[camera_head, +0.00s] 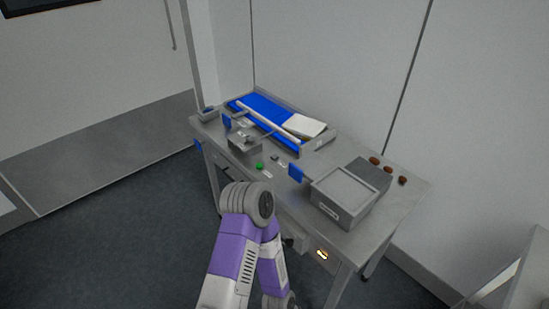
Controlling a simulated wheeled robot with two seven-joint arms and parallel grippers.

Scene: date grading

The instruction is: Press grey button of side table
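A grey metal side table (395,215) stands against the wall. A round green button (259,166) sits near its front edge, left of the middle. Just behind and right of it is a small dark grey piece (275,158), which may be the grey button; it is too small to tell. One of my arms, purple and white, rises from the bottom with its bent joint in front of the table's front edge. I cannot make out a gripper on it, and no other arm shows.
A blue belt unit (262,104) with a white sheet (304,125) lies at the back. A grey box (344,193) stands at the right, near several brown dates (388,169). Small blue panels (296,173) stand upright. Dark floor at left is clear.

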